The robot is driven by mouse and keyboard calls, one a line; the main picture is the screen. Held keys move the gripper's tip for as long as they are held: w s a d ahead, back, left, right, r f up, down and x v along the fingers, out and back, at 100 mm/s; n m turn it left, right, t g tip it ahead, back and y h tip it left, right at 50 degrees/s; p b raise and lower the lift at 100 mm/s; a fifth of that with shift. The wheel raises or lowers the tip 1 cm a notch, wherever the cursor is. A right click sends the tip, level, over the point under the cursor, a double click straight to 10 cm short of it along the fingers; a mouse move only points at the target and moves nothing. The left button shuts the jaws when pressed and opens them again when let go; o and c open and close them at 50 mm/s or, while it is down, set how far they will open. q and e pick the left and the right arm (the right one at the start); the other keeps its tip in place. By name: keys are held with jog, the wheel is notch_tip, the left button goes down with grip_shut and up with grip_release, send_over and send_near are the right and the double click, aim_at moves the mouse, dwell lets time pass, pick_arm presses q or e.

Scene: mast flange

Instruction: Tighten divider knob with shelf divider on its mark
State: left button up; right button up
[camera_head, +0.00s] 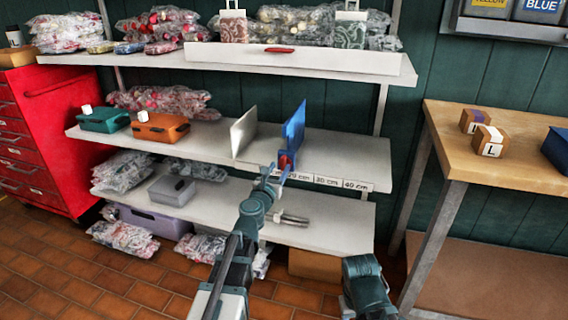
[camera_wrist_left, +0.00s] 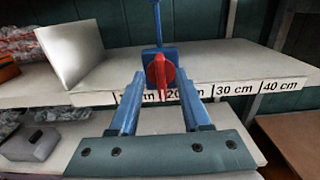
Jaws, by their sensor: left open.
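The blue shelf divider (camera_head: 295,125) stands upright on the middle shelf near its front edge; in the wrist view it shows nearly edge-on. Its red knob (camera_wrist_left: 161,74) is at the front of a blue clamp and also shows in the head view (camera_head: 286,162). My left gripper (camera_wrist_left: 160,88) is open. Its blue fingers point at the knob, one on each side in the picture; I cannot tell whether they touch it. The label strip (camera_wrist_left: 236,89) reads 20, 30 and 40 cm; a finger partly covers the label further left.
A white plate (camera_head: 244,130) stands to the left on the same shelf (camera_head: 340,158). Teal (camera_head: 103,120) and orange (camera_head: 160,128) bins are further left. The shelf right of the divider is clear. A wooden table (camera_head: 450,135) with small boxes stands at right.

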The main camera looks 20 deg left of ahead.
aim_at(282, 163)
pick_arm(q)
jog(key=w, duration=0.3)
jog(key=shift+w+d, duration=0.1)
jog(key=shift+w, duration=0.1)
grip_shut()
